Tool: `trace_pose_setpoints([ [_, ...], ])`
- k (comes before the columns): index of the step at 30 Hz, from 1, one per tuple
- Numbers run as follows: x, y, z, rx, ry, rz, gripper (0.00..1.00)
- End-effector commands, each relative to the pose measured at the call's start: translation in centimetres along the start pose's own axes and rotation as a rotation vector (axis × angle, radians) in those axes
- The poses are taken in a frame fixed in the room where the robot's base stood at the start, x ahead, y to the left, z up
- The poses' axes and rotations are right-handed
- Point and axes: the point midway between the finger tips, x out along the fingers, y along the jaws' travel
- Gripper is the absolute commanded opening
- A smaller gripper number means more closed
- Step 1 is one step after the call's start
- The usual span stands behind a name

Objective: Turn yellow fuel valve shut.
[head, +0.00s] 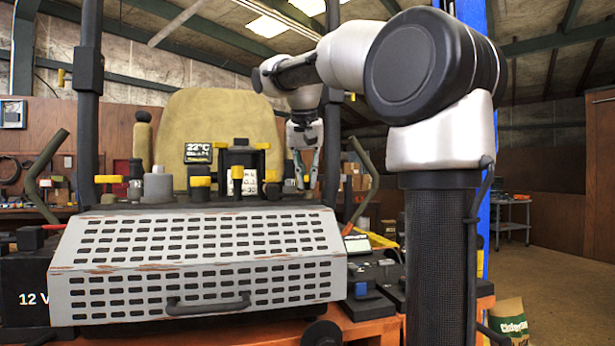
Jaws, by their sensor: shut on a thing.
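My gripper (306,176) points down behind the right end of the grey slotted cover, at the right of the row of engine fittings. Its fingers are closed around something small. A small yellow piece, which I take as the yellow fuel valve (307,179), shows between the fingertips. The valve is mostly hidden by the fingers, and its exact angle cannot be told. Other yellow-topped fittings stand to the left, among them a yellow knob (272,176), a yellow cap (200,181) and a yellow T-shaped handle (109,179).
The grey slotted cover (196,262) with a dark handle fills the front. Black roll-bar posts (90,100) and a tan seat (222,120) stand behind the fittings. A bent green lever (364,170) is close right of my gripper. Open floor (560,290) lies at right.

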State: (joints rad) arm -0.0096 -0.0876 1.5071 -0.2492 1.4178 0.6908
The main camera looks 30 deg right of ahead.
Motion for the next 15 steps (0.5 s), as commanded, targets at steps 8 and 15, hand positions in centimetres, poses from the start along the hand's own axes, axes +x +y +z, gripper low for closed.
trace_pose_setpoints([
  [8,0.01,-0.02,0.00,0.107,0.000,0.046,0.00],
  [15,0.00,-0.07,-0.02,0.295,0.000,0.123,0.00],
])
